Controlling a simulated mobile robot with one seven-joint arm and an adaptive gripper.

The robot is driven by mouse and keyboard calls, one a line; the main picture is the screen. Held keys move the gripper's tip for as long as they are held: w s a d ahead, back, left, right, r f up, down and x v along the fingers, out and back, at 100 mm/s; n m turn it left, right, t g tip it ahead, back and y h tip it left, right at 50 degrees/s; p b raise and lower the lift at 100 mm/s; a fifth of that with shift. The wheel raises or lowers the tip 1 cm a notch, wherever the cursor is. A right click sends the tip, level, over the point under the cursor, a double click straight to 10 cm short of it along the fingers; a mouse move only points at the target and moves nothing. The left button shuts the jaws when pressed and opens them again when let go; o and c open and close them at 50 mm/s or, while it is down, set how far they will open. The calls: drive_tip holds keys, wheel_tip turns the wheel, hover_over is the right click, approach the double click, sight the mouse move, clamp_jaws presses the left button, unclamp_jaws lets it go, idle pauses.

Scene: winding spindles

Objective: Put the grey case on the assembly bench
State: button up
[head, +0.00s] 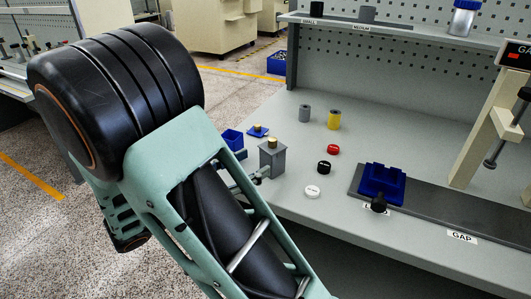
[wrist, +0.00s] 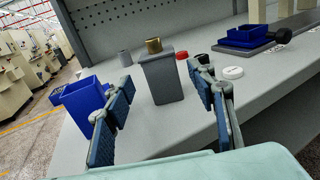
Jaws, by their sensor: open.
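The grey case (head: 272,160) is a tapered grey box standing upright on the grey bench top (head: 300,209) near its left side. A brass round piece sits at its top. In the wrist view the case (wrist: 163,80) is straight ahead, between the lines of my two fingers. My gripper (wrist: 164,84) is open with nothing held. Its fingertips appear just short of the case or beside it; I cannot tell whether they touch. In the head view my arm hides most of the gripper, with a fingertip showing just left of the case.
A blue open bin (wrist: 84,105) stands left of the case. A grey cylinder (head: 304,113), a yellow cylinder (head: 334,119) and red, black and white caps (head: 312,192) lie behind and right. A blue fixture (head: 381,183) sits on a dark rail further right.

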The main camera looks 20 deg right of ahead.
drive_tip(key=shift+v, duration=2.25)
drive_tip(key=shift+d, duration=0.1)
